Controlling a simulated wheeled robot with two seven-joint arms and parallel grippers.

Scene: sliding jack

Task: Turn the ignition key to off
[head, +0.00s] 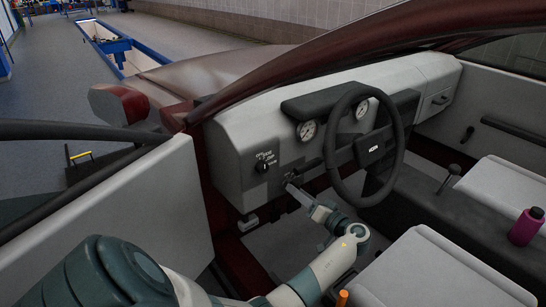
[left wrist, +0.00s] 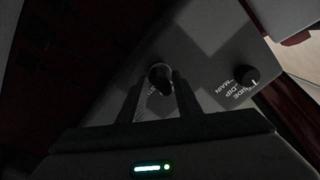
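The ignition key (left wrist: 160,76) shows in the left wrist view as a small dark rounded piece on the grey dash panel. Faint lettering beside it is too dark to read. My left gripper (left wrist: 157,82) points at the panel with a finger on each side of the key. The fingers stand apart, and I cannot see either one pressing on the key. In the head view my left gripper (head: 291,187) reaches the lower dash, left of the steering wheel (head: 366,150); the key is hidden there. My right gripper is not in view.
A light knob (left wrist: 251,76) with printed labels sits near the key; it also shows in the head view (head: 262,167). The grey dashboard (head: 240,135) and the door (head: 140,215) bound the space. Seats (head: 440,270) and a magenta bottle (head: 525,227) are at the right.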

